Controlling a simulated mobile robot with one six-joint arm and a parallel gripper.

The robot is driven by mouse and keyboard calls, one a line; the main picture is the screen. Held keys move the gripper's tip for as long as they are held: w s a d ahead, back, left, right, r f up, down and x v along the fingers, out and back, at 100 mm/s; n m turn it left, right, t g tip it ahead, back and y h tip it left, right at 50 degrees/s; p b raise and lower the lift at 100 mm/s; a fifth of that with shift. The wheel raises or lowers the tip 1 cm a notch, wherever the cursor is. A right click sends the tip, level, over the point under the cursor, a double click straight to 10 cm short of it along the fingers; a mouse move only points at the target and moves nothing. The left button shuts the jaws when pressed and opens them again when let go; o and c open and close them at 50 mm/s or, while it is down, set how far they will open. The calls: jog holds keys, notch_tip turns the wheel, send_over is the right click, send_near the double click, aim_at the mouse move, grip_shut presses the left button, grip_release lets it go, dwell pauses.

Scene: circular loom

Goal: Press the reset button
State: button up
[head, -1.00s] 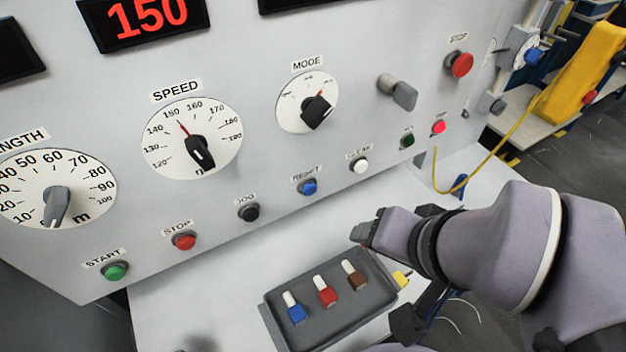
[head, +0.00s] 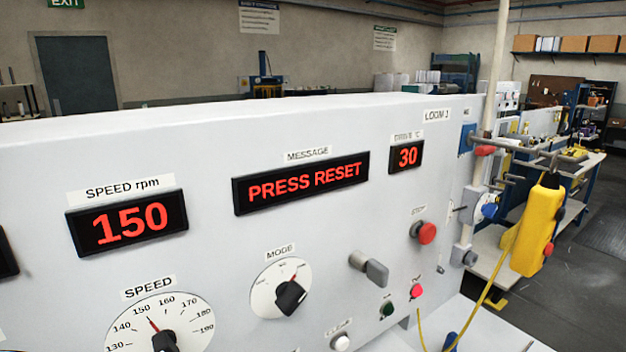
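The reset button is below the lower edge of the head view now and cannot be seen. The message display (head: 301,186) on the loom panel (head: 225,235) reads "PRESS RESET" in red. The white clear button (head: 340,342) shows at the bottom edge, partly cut off. My gripper and arm are out of view, so I cannot see where they stand relative to the panel.
The speed display (head: 127,220) reads 150 and a smaller display (head: 406,157) reads 30. The mode knob (head: 291,297), a grey key-like switch (head: 370,268) and a red stop button (head: 424,232) stick out from the panel. A yellow pendant (head: 539,231) hangs at right.

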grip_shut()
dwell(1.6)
